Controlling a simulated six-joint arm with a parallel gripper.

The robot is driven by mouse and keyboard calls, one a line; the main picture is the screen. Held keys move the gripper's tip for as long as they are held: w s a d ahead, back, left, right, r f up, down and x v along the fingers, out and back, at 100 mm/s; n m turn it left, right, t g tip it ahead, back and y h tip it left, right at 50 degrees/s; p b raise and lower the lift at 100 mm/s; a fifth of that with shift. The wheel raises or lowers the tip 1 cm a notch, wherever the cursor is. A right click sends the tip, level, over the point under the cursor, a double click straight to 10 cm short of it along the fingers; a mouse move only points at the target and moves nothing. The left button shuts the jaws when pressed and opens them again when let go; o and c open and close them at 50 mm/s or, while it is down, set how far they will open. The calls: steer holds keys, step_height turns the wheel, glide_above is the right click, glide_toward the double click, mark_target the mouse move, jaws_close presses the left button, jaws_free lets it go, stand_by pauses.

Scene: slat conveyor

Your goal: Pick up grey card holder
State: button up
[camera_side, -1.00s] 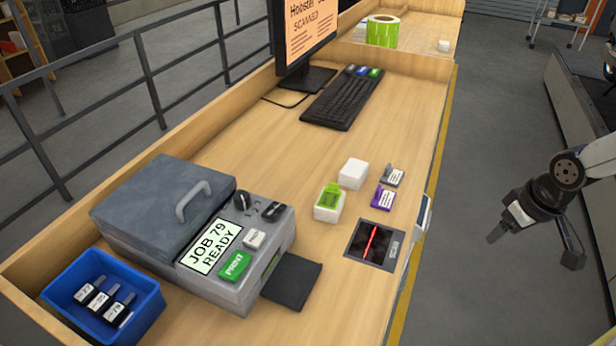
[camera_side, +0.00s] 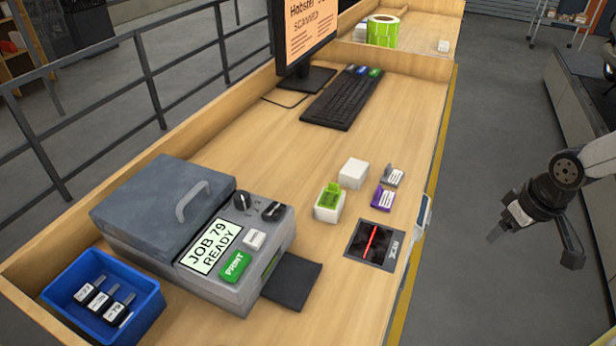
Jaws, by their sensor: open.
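A small grey card holder (camera_side: 393,176) with a white label stands on the wooden bench near its right edge. A purple card holder (camera_side: 383,199) stands just in front of it. A white block (camera_side: 353,173) is to its left. My gripper (camera_side: 498,233) is out to the right, past the bench edge and over the grey floor. It is open, with nothing seen between its fingers, and well apart from the grey card holder.
A white block with a green card (camera_side: 329,203) and a scanner plate (camera_side: 374,243) with a red line are close by. A grey printer (camera_side: 237,262), a blue tray (camera_side: 146,306), a keyboard (camera_side: 341,99) and a monitor (camera_side: 306,35) stand farther off. A small upright panel (camera_side: 423,215) is at the bench's right edge.

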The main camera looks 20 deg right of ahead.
stand_by(0.4)
steer(key=o, duration=0.4)
steer(key=shift+w, duration=0.1)
steer(key=w+a+n, duration=0.1)
steer(key=w+n, duration=0.7)
steer(key=w+a+r+n+g, duration=0.1)
steer(key=w+a+n, duration=0.1)
steer(key=w+n, duration=0.6)
steer(key=w+a+r+n+g, duration=0.1)
steer(key=w+a+n, duration=0.1)
steer(key=w+n, duration=0.5)
steer(key=shift+w+r+n, duration=0.15)
steer(key=shift+w+n, duration=0.25)
steer(key=shift+w, duration=0.85)
steer(key=shift+w+a+n+g, duration=0.3)
steer(key=shift+w+n, duration=0.45)
steer(key=shift+n, duration=0.35)
